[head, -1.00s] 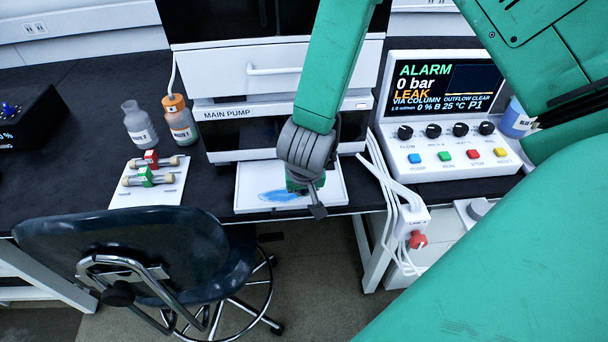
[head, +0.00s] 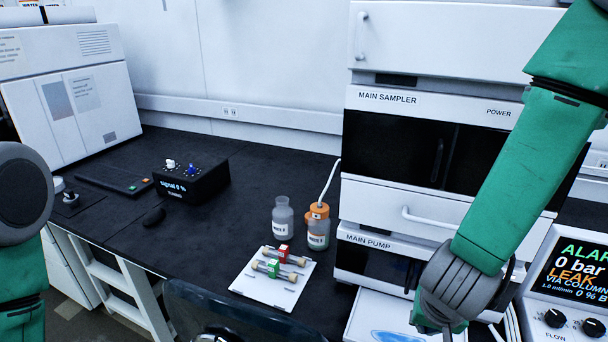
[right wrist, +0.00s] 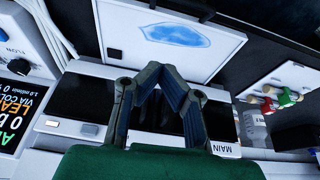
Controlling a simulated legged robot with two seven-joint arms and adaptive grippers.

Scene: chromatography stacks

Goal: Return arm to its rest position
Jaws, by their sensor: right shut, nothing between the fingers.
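My right arm comes in from the upper right of the head view and hangs down in front of the main pump (head: 365,242). Its right gripper (head: 446,331) is at the bottom edge, over the white tray (head: 362,318) with a blue liquid patch, and is partly cut off. In the right wrist view the right gripper's fingers (right wrist: 158,70) meet at the tips with nothing between them. The tray (right wrist: 225,48) with the blue patch lies beyond them. Part of my left arm shows at the left edge of the head view; its gripper is out of view.
Two bottles (head: 318,232) (head: 283,220) and a white plate (head: 248,286) with red and green column fittings stand left of the pump. A black signal box (head: 190,184) is farther left. The alarm panel (head: 575,285) is at right. A chair back (head: 205,315) is below.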

